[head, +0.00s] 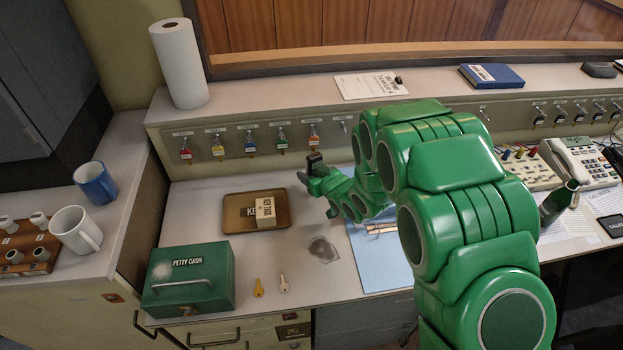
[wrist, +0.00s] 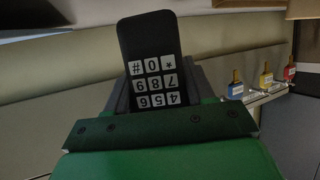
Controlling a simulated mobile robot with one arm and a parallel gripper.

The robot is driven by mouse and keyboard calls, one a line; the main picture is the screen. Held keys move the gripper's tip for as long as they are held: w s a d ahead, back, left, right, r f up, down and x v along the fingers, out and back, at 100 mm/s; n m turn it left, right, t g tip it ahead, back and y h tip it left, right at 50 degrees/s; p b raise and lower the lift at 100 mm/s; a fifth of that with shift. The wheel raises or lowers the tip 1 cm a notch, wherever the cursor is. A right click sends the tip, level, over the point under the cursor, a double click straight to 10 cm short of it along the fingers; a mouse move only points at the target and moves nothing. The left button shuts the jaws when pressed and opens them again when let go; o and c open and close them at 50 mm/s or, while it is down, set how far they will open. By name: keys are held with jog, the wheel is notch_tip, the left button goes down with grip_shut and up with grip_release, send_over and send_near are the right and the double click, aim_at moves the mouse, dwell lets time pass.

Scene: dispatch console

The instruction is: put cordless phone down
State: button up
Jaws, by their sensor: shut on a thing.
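The cordless phone (wrist: 150,55) is dark with pale number keys, and in the wrist view it stands up between the jaws of my gripper (wrist: 165,92). My gripper is shut on it. The lower part of the phone is hidden by the jaws. No cordless phone cradle can be made out with certainty.
A brown tray (head: 235,220) holding a small box (head: 265,212) and a green petty cash box (head: 188,278) lie left of my gripper. A blue folder (head: 385,268) lies under my arm. A corded desk phone (head: 582,160) stands at right.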

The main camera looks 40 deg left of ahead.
jog(key=shift+f, duration=1.2)
jog(key=o, duration=1.2)
jog(key=shift+f, duration=0.1)
jog(key=shift+r, duration=0.2)
jog(key=shift+s+d+r, duration=0.15)
jog(key=shift+d+r, duration=0.1)
jog(key=shift+d, duration=0.2)
jog(key=v, duration=1.1)
jog(key=shift+f, duration=0.15)
